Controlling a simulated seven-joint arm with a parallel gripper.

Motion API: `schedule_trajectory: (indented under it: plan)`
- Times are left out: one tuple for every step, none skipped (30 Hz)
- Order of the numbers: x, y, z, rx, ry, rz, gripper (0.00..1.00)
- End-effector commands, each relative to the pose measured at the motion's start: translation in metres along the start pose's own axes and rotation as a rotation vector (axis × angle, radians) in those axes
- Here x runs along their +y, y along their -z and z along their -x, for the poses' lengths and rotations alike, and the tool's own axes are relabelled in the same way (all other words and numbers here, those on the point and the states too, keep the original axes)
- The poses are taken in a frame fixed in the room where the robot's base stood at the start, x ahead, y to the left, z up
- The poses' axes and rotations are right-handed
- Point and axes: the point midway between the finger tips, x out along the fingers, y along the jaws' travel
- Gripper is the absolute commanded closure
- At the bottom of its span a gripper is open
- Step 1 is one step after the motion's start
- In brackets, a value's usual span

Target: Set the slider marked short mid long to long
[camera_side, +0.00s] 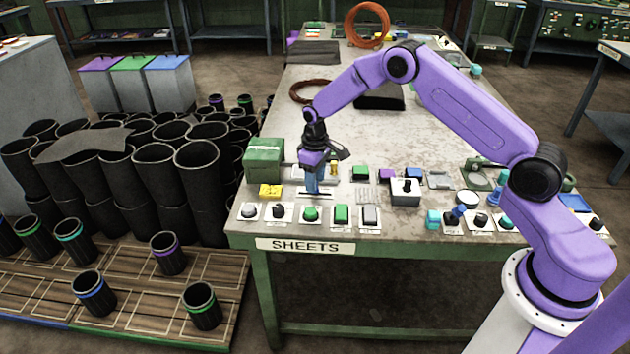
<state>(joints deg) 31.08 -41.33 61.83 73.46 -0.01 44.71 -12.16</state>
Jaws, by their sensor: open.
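My gripper (312,191) points down over the left part of the table's front controls, with its blue fingers close to the panel. A pale plate with a dark slot (320,194) lies right under and beside the fingertips. It may be the slider, but its marks are too small to read, and the fingers hide part of it. I cannot tell where its knob stands or whether the fingers touch it.
A green box (263,160) and a yellow block (270,191) stand to the left. The table's middle is mostly clear.

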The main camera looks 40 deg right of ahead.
Motion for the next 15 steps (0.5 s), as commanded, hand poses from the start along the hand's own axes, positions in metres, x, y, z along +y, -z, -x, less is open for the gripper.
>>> schedule_trajectory:
  plan:
    - [-0.0002,-0.0002,-0.0044,-0.001,0.0,0.0,0.55]
    - [-0.0003,-0.0003,-0.0063,-0.001,0.0,0.0,0.55]
    - [-0.0004,-0.0002,-0.008,-0.001,0.0,0.001,0.55]
    - [-0.0004,-0.0002,-0.0088,-0.001,0.0,0.001,0.55]
    - [-0.0004,-0.0001,-0.0095,0.0,0.0,0.001,0.55]
    - [-0.0005,0.0,-0.0099,0.0,0.0,0.001,0.55]
    - [-0.0005,0.0001,-0.0101,0.0,0.0,0.001,0.55]
    - [-0.0005,0.0002,-0.0102,0.001,0.0,0.001,0.55]
    - [-0.0005,0.0002,-0.0102,0.001,0.0,0.001,0.55]
    - [-0.0005,0.0002,-0.0101,0.001,0.0,0.001,0.55]
    - [-0.0005,0.0002,-0.0101,0.001,0.0,0.001,0.55]
    - [-0.0004,0.0001,-0.0101,0.0,0.0,0.001,0.55]
    - [-0.0004,0.0001,-0.01,0.0,0.0,0.001,0.55]
    - [-0.0005,0.0001,-0.01,0.0,0.0,0.001,0.65]
    - [-0.0004,0.0001,-0.01,0.0,0.0,0.001,0.78]
